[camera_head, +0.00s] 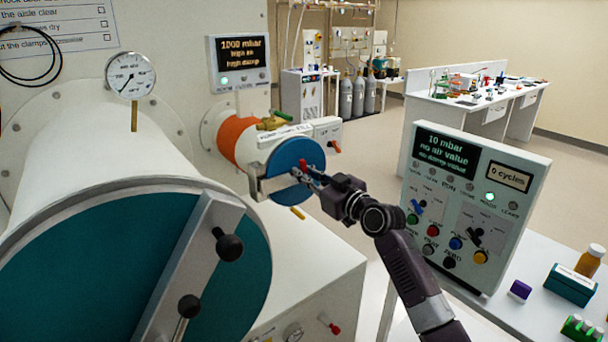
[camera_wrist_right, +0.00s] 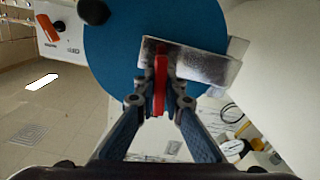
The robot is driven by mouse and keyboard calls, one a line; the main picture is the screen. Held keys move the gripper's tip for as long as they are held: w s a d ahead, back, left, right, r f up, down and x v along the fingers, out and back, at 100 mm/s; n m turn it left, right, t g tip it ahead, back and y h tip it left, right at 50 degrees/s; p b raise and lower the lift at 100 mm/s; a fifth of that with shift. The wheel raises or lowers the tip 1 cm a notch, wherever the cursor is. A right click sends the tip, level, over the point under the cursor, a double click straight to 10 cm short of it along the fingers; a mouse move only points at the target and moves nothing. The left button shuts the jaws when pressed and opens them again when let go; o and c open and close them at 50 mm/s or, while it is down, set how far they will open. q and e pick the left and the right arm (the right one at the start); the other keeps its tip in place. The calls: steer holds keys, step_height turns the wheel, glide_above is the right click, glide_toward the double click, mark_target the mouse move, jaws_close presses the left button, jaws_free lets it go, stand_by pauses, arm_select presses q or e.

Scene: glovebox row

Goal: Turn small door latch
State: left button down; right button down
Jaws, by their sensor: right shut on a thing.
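The small door (camera_head: 295,153) is a blue disc on the end of the small white and orange antechamber tube. Its red latch (camera_wrist_right: 160,78) stands upright in the right wrist view, in front of a metal bar (camera_wrist_right: 190,62) that crosses the blue disc. My right gripper (camera_wrist_right: 160,103) is shut on the red latch, with one finger on each side of it. In the head view my right gripper (camera_head: 312,180) reaches the door face from the right and partly hides the latch (camera_head: 302,166). My left gripper is not in view.
The large teal door (camera_head: 110,270) with its clamp bar and black knobs fills the left front. A control panel (camera_head: 470,200) stands on a white table at the right, close to my right arm, with a purple box (camera_head: 520,290) nearby. The aisle floor beyond is open.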

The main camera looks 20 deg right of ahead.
steer(key=m+p, duration=0.1)
steer(key=m, duration=0.4)
steer(key=shift+d+r+m, duration=0.1)
steer(key=shift+d+m, duration=0.05)
steer(key=shift+m, duration=0.15)
steer(key=m+p, duration=0.1)
steer(key=m, duration=0.4)
steer(key=shift+w+d, duration=0.1)
steer(key=shift+d, duration=0.05)
steer(key=shift+m, duration=0.4)
steer(key=c, duration=2)
jaws_free()
steer(key=v, duration=1.2)
steer(key=shift+f, duration=0.2)
